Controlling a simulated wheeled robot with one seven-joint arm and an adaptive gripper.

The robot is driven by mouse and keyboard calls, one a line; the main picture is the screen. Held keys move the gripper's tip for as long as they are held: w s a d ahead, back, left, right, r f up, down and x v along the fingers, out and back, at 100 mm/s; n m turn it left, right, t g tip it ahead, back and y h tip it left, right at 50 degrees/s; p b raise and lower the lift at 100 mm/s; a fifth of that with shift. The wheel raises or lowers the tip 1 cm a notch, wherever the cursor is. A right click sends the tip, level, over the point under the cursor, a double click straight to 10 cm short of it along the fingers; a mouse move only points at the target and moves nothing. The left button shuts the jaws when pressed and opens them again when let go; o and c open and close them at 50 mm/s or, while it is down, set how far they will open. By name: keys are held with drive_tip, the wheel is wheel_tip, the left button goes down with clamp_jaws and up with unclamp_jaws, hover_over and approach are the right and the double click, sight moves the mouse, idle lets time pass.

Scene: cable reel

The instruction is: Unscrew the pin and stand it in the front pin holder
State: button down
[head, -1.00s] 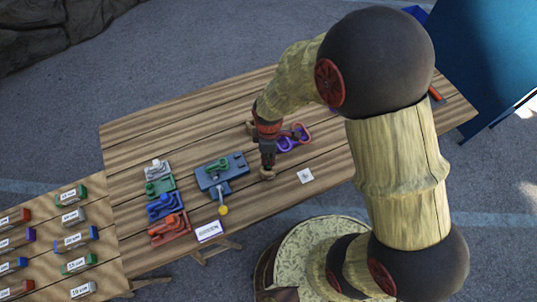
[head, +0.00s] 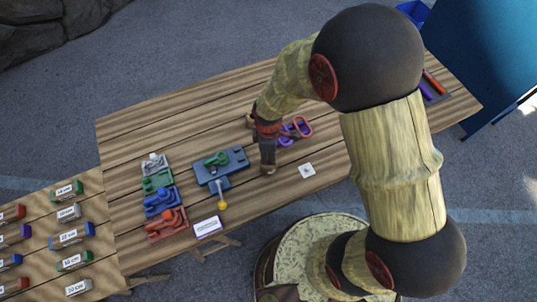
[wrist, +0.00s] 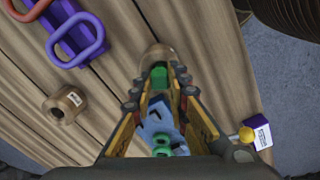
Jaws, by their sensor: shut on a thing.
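My gripper (head: 267,170) points down at the table, and its fingers fill the middle of the wrist view (wrist: 160,85). It is shut on the green pin (wrist: 159,77), of which only a small part shows between the fingertips. A round wooden pin holder (wrist: 157,56), the front one, shows right beyond the fingertips. The pin's lower end is hidden, so I cannot tell how deep it sits. The other wooden pin holder (wrist: 65,105) is apart to the left in the wrist view, and in the head view it stands behind my gripper (head: 250,121).
The blue fixture (head: 238,160) with a green part and a yellow-knobbed lever (head: 222,203) stands left of my gripper. Purple and red rings (head: 298,129) lie behind right. Coloured clamp parts (head: 160,203) and a white label (head: 208,226) are farther left.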

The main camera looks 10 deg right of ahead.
drive_tip(key=shift+f+b, duration=0.45)
drive_tip(key=shift+f, duration=0.25)
idle(0.5)
drive_tip(key=c, duration=1.7)
unclamp_jaws()
drive_tip(key=shift+o, duration=0.2)
drive_tip(key=shift+r, duration=0.1)
wheel_tip(320, 180, up, 12)
